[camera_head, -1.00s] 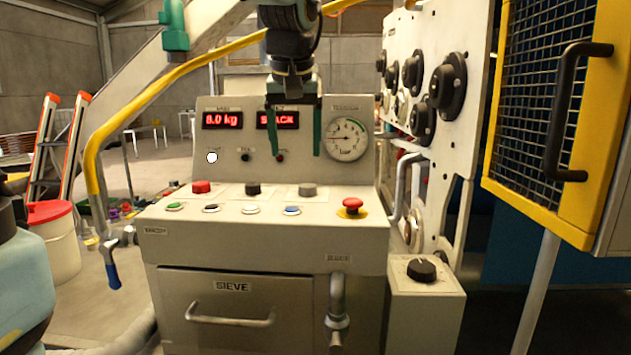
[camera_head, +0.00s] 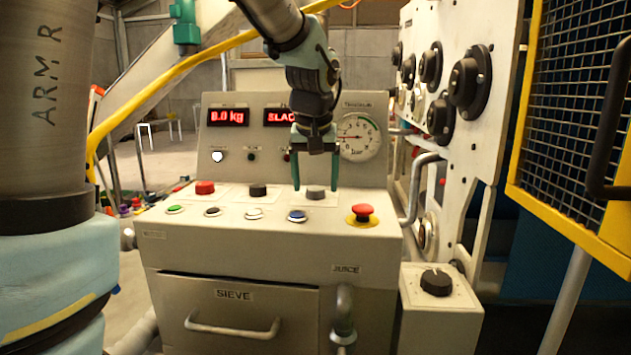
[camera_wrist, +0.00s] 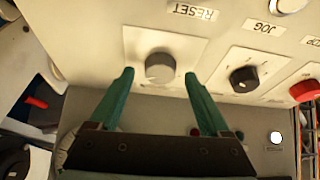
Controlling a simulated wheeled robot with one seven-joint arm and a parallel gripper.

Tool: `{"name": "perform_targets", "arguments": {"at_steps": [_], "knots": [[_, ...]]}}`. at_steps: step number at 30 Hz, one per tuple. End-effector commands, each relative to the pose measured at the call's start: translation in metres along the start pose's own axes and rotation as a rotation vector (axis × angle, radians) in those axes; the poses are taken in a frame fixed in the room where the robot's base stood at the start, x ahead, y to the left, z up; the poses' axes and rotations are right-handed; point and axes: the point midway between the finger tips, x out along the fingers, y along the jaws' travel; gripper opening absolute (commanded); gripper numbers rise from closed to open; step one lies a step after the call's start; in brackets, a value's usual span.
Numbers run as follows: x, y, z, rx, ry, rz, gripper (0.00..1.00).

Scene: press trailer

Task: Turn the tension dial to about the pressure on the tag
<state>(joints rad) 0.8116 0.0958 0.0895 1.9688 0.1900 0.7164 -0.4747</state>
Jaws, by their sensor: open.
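A grey knob (camera_head: 315,194) sits on the sloped console under the round gauge (camera_head: 359,137); its own label is not readable. The gauge's needle points left; its numbers are too small to read. My gripper (camera_head: 316,186) is open and points down over the grey knob. In the wrist view the grey knob (camera_wrist: 160,67) shows between the two green fingertips (camera_wrist: 159,75), with a gap on each side. A black knob (camera_head: 258,190) and a red knob (camera_head: 204,187) stand left of it. I cannot make out a pressure tag.
A red mushroom button (camera_head: 362,211) stands right of the grey knob. Several push buttons (camera_head: 254,213) line the console's front. A red display (camera_head: 287,118) reads "SLAC", its end hidden. A black dial (camera_head: 436,281) tops a side box. A yellow-framed cage (camera_head: 570,110) stands right.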

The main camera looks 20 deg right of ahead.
Motion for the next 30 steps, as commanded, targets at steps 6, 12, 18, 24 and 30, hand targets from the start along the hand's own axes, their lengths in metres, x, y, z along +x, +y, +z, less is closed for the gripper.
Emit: {"name": "perform_targets", "arguments": {"at_steps": [6, 12, 18, 24, 30], "knots": [[0.0087, -0.0002, -0.0001, 0.000, 0.001, 0.000, 0.81], [0.0088, -0.0001, 0.0000, 0.000, 0.001, 0.000, 0.81], [0.0086, 0.0000, 0.0000, 0.000, 0.001, 0.000, 0.58], [0.0086, 0.0000, 0.0000, 0.000, 0.001, 0.000, 0.36], [0.0085, 0.0000, 0.0000, 0.000, 0.001, 0.000, 0.14]]}}
